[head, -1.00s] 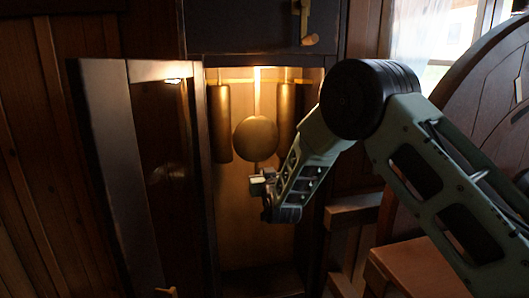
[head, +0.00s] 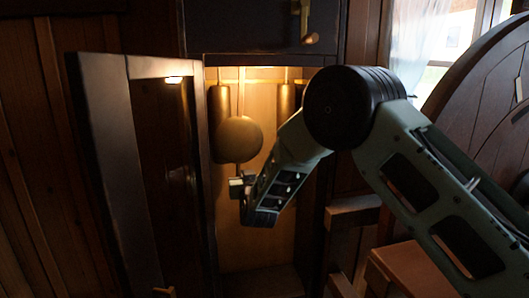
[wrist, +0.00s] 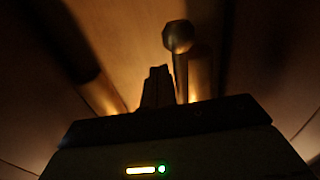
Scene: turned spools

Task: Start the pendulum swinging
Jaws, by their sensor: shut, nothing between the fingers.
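The pendulum's round brass bob (head: 238,140) hangs inside the open clock case, left of the case's middle. Its thin rod leans, with the bob out to the left. My gripper (head: 238,187) is inside the case, shut and empty, just below the bob. I cannot tell whether it touches the pendulum's lower end. In the wrist view the shut fingers (wrist: 157,88) stand in the middle. A dark rounded knob on a stem (wrist: 178,38) shows just right of them; I cannot tell which part it is.
Two brass cylinder weights hang in the case, one left (head: 219,112) and one right (head: 286,105), partly hidden. The case door (head: 105,160) stands open at the left. A wooden ledge (head: 353,207) and a large round dark wooden piece (head: 485,110) are at the right.

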